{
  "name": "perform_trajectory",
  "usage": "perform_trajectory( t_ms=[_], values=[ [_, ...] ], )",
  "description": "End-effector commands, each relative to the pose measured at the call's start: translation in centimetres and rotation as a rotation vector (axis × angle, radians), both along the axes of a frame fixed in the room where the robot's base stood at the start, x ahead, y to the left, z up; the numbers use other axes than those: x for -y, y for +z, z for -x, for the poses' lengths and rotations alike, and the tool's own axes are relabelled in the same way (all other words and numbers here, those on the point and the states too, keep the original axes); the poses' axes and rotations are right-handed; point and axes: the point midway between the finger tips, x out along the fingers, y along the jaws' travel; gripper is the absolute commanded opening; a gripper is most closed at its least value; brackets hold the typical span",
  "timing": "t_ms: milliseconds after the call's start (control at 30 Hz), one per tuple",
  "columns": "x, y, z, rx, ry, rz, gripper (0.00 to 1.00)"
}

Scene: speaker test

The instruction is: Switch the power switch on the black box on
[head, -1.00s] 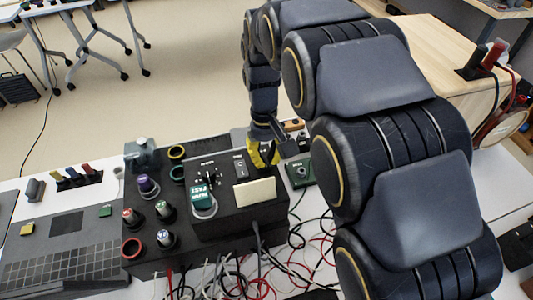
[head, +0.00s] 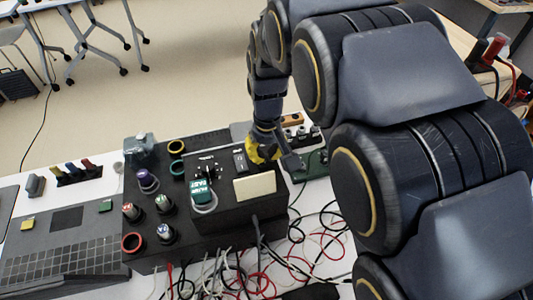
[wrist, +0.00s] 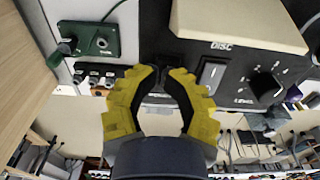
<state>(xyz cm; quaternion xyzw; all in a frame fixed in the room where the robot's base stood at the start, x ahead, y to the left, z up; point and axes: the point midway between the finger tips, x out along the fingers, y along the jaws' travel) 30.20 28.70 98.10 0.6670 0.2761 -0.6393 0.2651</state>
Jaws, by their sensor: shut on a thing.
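The black box (head: 215,226) stands on the white table with its knobs and labels facing up. A white-grey rocker switch (wrist: 211,74) sits in a dark frame beside the DISC label; it also shows in the head view (head: 239,161). I cannot read its position. My yellow-fingered gripper (wrist: 164,74) is at the box's far right edge, its tips drawn close together beside the switch and apart from it. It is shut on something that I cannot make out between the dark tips. In the head view the gripper (head: 262,152) is partly hidden by its own wrist.
A cream block (head: 255,187) and a selector knob (wrist: 264,84) flank the switch. A green box (wrist: 91,34) with a knob and cable stands beside the black box. Red, white and black cables (head: 262,262) tangle in front. A wooden cabinet (wrist: 22,70) stands nearby.

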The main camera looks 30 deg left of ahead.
Motion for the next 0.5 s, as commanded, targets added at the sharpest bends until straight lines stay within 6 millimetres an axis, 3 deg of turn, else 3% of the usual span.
perform_trajectory(
  t_ms=[500],
  values=[
    [-0.8, 0.24, -0.67, 0.004, 0.0, -0.007, 0.0]
  ],
)
